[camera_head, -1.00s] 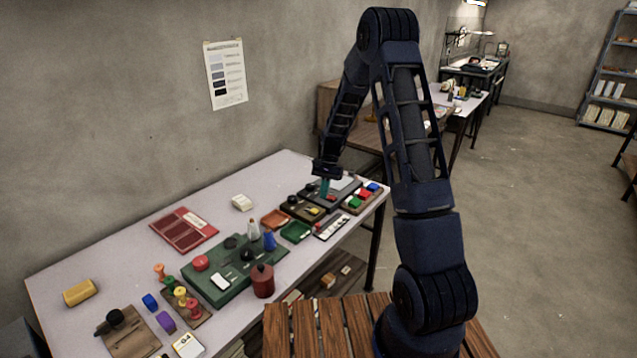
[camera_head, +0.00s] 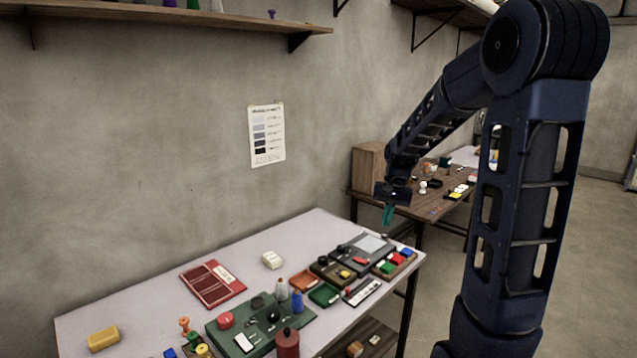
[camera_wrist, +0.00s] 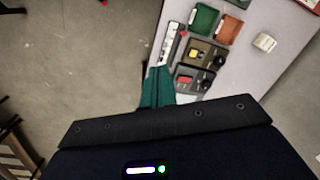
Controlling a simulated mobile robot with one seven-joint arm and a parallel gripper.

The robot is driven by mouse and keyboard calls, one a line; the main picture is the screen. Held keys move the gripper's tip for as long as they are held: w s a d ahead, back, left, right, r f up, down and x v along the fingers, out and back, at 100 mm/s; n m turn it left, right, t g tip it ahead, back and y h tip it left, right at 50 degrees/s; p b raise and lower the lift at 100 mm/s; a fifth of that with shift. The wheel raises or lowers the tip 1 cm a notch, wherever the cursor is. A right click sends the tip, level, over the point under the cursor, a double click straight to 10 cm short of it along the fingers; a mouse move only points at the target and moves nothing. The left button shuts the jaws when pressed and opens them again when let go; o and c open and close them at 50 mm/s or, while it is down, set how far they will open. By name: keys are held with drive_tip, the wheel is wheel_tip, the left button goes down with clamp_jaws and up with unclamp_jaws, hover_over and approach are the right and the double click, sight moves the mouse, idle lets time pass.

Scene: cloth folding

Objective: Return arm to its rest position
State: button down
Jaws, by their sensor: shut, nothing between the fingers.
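My gripper (camera_head: 388,214) is at the end of my dark blue arm, above the far right part of the white table (camera_head: 290,233). Its teal fingers point down and are shut with nothing between them. In the wrist view the teal fingers (camera_wrist: 157,88) are together, with table items and bare floor beyond them. The gripper hangs clear of the black and grey device (camera_head: 362,252) on the table. My arm reaches up from the right side of the head view and bends down to the gripper.
A green board (camera_head: 262,330), a red case (camera_head: 212,284), small trays and coloured blocks (camera_head: 393,261) lie on the table. A wooden side table (camera_head: 425,210) with a box (camera_head: 368,165) stands behind. A shelf (camera_head: 150,22) hangs on the wall. Floor at right is open.

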drive_tip(key=s+d+r+n+t, duration=0.1)
drive_tip(key=s+d+r+t, duration=0.1)
drive_tip(key=s, duration=0.9)
drive_tip(key=s+d+r+n+t+h, duration=0.1)
drive_tip(key=s+d+r+n+t, duration=0.1)
drive_tip(key=s+d+r, duration=0.2)
drive_tip(key=s+r, duration=0.3)
drive_tip(key=s, duration=0.5)
drive_tip(key=shift+d+t, duration=0.3)
drive_tip(key=shift+d, duration=0.1)
